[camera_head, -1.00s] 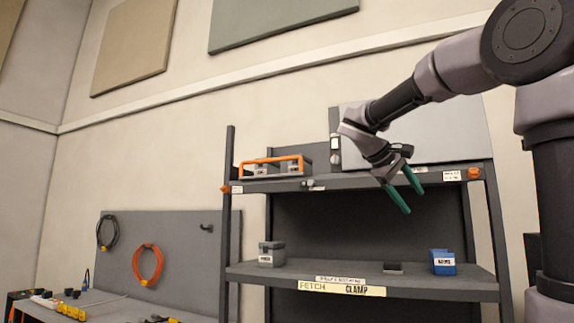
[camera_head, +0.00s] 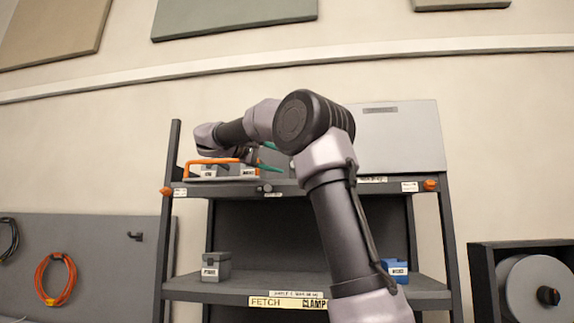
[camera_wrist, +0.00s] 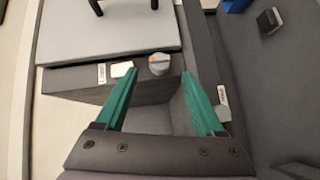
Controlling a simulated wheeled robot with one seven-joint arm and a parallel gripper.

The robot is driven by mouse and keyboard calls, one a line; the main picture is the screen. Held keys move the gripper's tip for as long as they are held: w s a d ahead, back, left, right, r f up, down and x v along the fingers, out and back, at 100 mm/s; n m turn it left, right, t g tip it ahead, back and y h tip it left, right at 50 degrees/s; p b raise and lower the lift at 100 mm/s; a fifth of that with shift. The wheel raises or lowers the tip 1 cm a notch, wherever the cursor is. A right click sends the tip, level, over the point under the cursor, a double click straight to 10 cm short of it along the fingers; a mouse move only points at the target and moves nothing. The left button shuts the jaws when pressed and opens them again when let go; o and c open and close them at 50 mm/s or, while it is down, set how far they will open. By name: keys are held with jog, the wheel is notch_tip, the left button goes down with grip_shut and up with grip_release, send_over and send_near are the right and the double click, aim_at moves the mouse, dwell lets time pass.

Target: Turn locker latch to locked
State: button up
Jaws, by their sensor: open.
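The locker is a grey box on the top shelf; its pale front (camera_head: 402,140) shows in the head view, its left part hidden by my arm. In the wrist view, the grey door (camera_wrist: 108,33) has a black handle, and a dark strip runs along its edge. On that strip is a round grey latch knob (camera_wrist: 159,66) with an orange mark, beside a white piece (camera_wrist: 121,69) and a small label. My gripper (camera_wrist: 160,74) is open, its green fingertips on either side of the knob in the picture. I cannot tell whether they touch it.
An orange-handled carrier (camera_head: 222,168) stands on the top shelf by my gripper. Below, a grey box (camera_head: 216,266) and a blue box (camera_head: 394,270) sit on the lower shelf (camera_head: 250,285). A reel in a dark frame (camera_head: 484,285) stands at the right.

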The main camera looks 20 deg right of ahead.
jog(key=x, duration=0.5)
jog(key=shift+s, duration=0.1)
grip_shut()
jog(key=shift+r+m+y, duration=0.1)
jog(key=shift+m+y, duration=0.4)
grip_release()
